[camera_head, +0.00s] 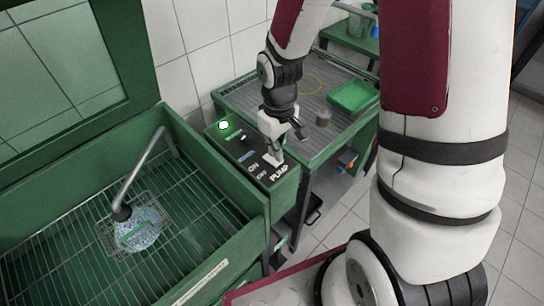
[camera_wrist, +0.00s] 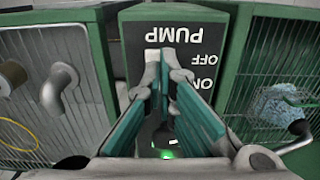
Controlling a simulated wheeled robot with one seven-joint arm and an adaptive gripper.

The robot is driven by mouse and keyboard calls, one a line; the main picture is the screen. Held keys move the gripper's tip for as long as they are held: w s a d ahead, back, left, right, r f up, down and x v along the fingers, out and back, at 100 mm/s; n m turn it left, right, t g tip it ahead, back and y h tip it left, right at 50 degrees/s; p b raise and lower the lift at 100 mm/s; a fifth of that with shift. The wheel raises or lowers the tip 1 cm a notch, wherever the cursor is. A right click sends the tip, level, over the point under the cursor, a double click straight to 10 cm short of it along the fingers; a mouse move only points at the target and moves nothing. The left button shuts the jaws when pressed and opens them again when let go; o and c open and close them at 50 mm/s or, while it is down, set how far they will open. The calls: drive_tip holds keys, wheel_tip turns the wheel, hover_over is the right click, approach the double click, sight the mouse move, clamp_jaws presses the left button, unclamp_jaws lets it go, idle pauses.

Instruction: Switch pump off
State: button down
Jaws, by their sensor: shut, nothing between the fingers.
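The pump control box (camera_head: 258,178) is a green box with a black panel lettered PUMP, ON and OFF. A lamp (camera_head: 223,125) at its far end glows green; the lamp also shows in the wrist view (camera_wrist: 166,154). My gripper (camera_head: 277,161) is shut and empty, pointing down over the PUMP end of the panel. In the wrist view its fingertips (camera_wrist: 166,54) lie over the panel beside the OFF lettering; I cannot tell whether they touch. The panel's switch is not clearly visible, partly behind my fingers.
A green wash basin (camera_head: 255,238) with a wire grate stands left of the box. A bent spout (camera_head: 142,170) ends above a pale blue speckled patch (camera_head: 140,232) in a wire basket. A grated table (camera_head: 300,85) to the right holds a green tray (camera_head: 353,96) and a small brown part (camera_head: 323,118).

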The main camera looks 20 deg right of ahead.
drive_tip(key=shift+f+b, duration=0.55)
drive_tip(key=shift+f, duration=0.6)
idle(1.0)
drive_tip(key=shift+r+p, duration=2.1)
drive_tip(key=shift+r, duration=1.45)
drive_tip(key=shift+r, duration=0.25)
drive_tip(key=s+r+m+t, duration=0.1)
drive_tip(key=s+r, duration=0.2)
drive_tip(key=r, duration=0.5)
drive_tip(key=s+r+m+t, duration=0.1)
drive_tip(key=s+r+t, duration=0.15)
drive_tip(key=r, duration=0.65)
drive_tip(key=s+r+m+t, duration=0.2)
drive_tip(key=s+r, duration=0.6)
drive_tip(key=s, duration=0.4)
drive_tip(key=shift+r, duration=0.3)
